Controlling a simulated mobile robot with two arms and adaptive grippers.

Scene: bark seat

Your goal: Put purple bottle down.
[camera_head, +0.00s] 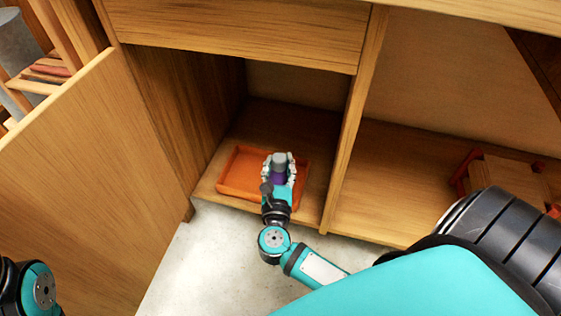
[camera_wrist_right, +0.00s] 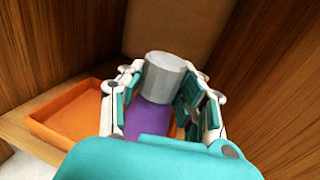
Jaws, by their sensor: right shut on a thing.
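The purple bottle (camera_wrist_right: 147,115) with a grey cap (camera_wrist_right: 165,75) stands between the fingers of my right gripper (camera_wrist_right: 166,100), which is shut on it. In the head view, the bottle (camera_head: 279,177) and the right gripper (camera_head: 279,168) are over the orange tray (camera_head: 236,186), toward its right side. I cannot tell whether the bottle's base touches the tray, as the gripper hides it. The tray's left part (camera_wrist_right: 72,116) looks empty. A part of my left arm shows at the bottom left of the head view, but its gripper is out of view.
The tray sits on the floor of an open wooden compartment (camera_head: 266,118). A divider (camera_head: 353,120) stands on its right and an open door (camera_head: 92,190) on the left. A wooden crate with red parts (camera_head: 509,180) is in the right compartment.

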